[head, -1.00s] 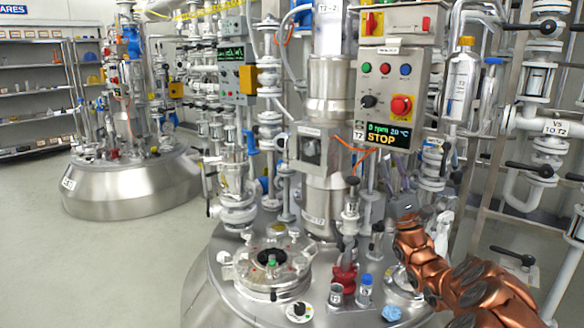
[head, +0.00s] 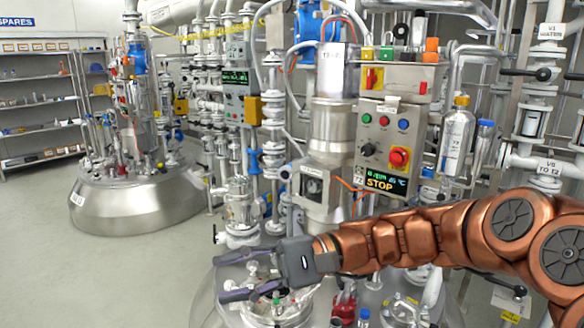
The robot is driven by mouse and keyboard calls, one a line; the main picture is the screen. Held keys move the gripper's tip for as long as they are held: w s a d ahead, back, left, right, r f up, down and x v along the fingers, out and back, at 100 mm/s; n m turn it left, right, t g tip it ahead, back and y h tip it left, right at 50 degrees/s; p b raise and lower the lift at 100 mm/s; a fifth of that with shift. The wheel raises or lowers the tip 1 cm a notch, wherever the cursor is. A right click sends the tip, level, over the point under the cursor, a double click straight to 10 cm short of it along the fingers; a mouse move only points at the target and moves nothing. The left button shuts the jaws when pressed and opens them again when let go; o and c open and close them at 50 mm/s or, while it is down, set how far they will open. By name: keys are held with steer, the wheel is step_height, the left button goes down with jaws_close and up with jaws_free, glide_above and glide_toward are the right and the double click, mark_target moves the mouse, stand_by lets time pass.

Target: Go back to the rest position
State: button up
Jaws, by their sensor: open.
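My gripper (head: 228,276) is open at the end of my copper-coloured arm, which comes in from the right edge. Its two dark fingers point left, and nothing shows between them. It is in front of the steel reactor's lid (head: 285,315), above the round port there in the picture, and partly hides it. I cannot tell how far above the lid it is.
A control box (head: 386,150) reading STOP is behind my arm. A red fitting (head: 344,304) and a blue-capped bottle (head: 363,316) stand on the lid below my arm. Pipes and valves (head: 541,165) crowd the right. The floor (head: 110,265) at left is clear.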

steer(key=s+d+f+n+t+h+p, duration=0.1)
steer(key=s+d+f+h+p, duration=0.25)
steer(key=s, duration=0.25)
steer(key=s+d+f+n+h+p, duration=0.1)
steer(key=s+d+f+h+p, duration=0.15)
steer(key=s+h, duration=0.3)
steer(key=s+d+t+h+p, duration=0.1)
steer(key=s+d+h+p, duration=0.1)
steer(key=d, duration=0.8)
steer(key=s+d+t+h+p, duration=0.2)
steer(key=d+h+p, duration=0.3)
steer(key=d, duration=0.5)
steer(key=shift+s+d+f+h, duration=0.3)
steer(key=shift+s+h, duration=0.1)
steer(key=shift+s, duration=0.4)
